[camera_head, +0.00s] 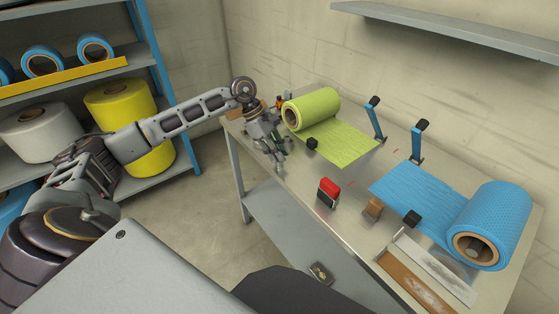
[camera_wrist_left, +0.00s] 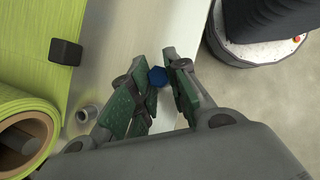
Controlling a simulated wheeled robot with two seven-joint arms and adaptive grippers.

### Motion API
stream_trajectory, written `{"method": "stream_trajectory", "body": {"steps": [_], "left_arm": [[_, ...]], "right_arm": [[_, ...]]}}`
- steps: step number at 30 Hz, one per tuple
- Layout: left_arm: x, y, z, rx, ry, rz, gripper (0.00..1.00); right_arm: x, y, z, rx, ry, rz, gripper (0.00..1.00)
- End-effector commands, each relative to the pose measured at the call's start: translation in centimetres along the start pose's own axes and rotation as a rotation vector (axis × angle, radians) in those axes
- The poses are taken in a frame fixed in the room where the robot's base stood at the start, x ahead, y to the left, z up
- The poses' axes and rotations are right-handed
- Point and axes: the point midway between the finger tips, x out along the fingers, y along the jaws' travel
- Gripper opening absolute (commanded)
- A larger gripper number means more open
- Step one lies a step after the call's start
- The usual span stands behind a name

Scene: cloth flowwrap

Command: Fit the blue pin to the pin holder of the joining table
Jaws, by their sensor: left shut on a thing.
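My left gripper (camera_head: 276,152) is at the table's left edge, beside the green roll. In the left wrist view, the gripper (camera_wrist_left: 157,82) is shut on a blue pin (camera_wrist_left: 157,76), whose rounded blue end shows between the fingertips. The rest of the pin is hidden by the fingers, and the head view does not show it clearly. A small grey metal cylinder with an open top (camera_wrist_left: 87,113) stands on the joining table (camera_head: 335,168), left of the fingers; it looks like the pin holder. My right gripper is not in view.
A green cloth roll (camera_head: 318,103) with its sheet and a black block (camera_head: 312,143) lies close by. A red and black block (camera_head: 328,192), a wooden block (camera_head: 372,208), a blue roll (camera_head: 500,215) and two blue uprights (camera_head: 417,145) occupy the table. Shelves stand left.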

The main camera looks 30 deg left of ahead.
Motion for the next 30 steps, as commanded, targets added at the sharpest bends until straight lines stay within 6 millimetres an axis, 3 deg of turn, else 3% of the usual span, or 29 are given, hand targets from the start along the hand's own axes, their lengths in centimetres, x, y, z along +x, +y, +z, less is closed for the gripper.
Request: {"method": "stream_trajectory", "body": {"steps": [20,21,24,27,30], "left_arm": [[0.18,0.00,-0.12,0.000,0.000,0.000,0.00],[0.19,0.00,-0.12,0.000,0.000,0.000,0.18],[0.19,-0.01,-0.12,0.000,0.000,0.000,0.31],[0.18,0.00,-0.12,0.000,0.000,0.000,0.42],[0.18,0.00,-0.11,0.000,0.000,0.000,0.42]], "right_arm": [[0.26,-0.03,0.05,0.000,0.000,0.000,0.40],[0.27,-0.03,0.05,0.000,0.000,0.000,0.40],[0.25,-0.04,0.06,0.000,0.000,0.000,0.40],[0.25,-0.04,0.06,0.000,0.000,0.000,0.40],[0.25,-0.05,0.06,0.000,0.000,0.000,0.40]]}}
